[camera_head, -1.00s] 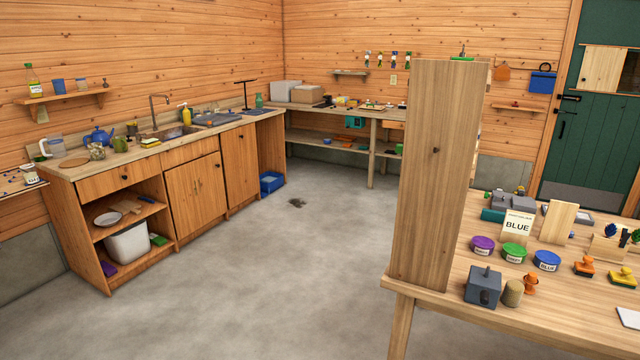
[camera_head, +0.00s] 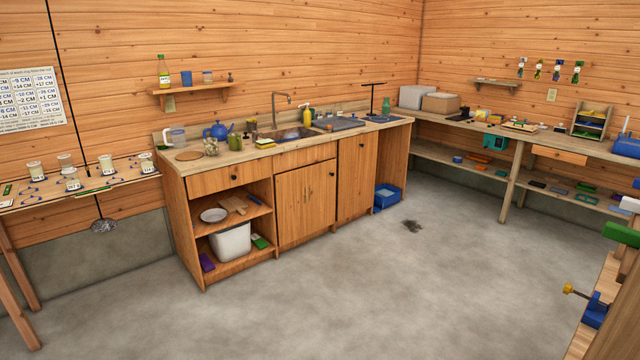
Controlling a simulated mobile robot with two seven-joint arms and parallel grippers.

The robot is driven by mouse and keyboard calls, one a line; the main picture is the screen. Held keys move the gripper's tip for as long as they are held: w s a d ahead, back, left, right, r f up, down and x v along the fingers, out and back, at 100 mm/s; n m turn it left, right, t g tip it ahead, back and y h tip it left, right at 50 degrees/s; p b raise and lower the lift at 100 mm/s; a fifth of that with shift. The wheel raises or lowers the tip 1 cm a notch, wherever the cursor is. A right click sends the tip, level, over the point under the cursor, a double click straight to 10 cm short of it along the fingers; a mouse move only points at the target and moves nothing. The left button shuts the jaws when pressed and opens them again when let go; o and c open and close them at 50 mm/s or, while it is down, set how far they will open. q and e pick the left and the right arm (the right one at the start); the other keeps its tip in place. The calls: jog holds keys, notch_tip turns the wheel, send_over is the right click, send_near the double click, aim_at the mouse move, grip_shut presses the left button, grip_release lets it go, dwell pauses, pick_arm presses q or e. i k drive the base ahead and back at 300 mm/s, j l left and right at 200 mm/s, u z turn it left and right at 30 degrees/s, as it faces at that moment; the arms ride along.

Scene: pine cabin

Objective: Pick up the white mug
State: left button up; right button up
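I cannot make out a white mug for certain. Several small whitish cups or jars with dark labels stand on the narrow table at the left, among them one near its right end (camera_head: 106,165) and one near its left end (camera_head: 35,171). A pale jug-like vessel (camera_head: 177,137) with a handle stands at the left back of the wooden sink counter (camera_head: 232,155). Neither of my grippers is in view.
The counter also holds a blue teapot (camera_head: 217,130), a green mug-like vessel (camera_head: 235,142) and a round board (camera_head: 188,155). A workbench (camera_head: 570,148) runs along the right wall. The concrete floor (camera_head: 350,290) in front is clear, apart from a dark patch. A bench edge (camera_head: 598,300) shows at far right.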

aim_at(211, 149)
jog(key=i+u, duration=0.4)
jog(key=i, duration=0.9)
jog(key=i+z, duration=0.3)
jog(key=i, duration=1.1)
jog(key=i+l+u, duration=0.1)
jog(key=i, duration=0.3)
jog(key=i+l+u, duration=0.15)
jog(key=i, duration=0.25)
jog(key=i+l+u, duration=0.1)
jog(key=i, duration=0.3)
jog(key=i+j+u, duration=0.15)
jog(key=i+j, duration=0.15)
jog(key=j, duration=0.1)
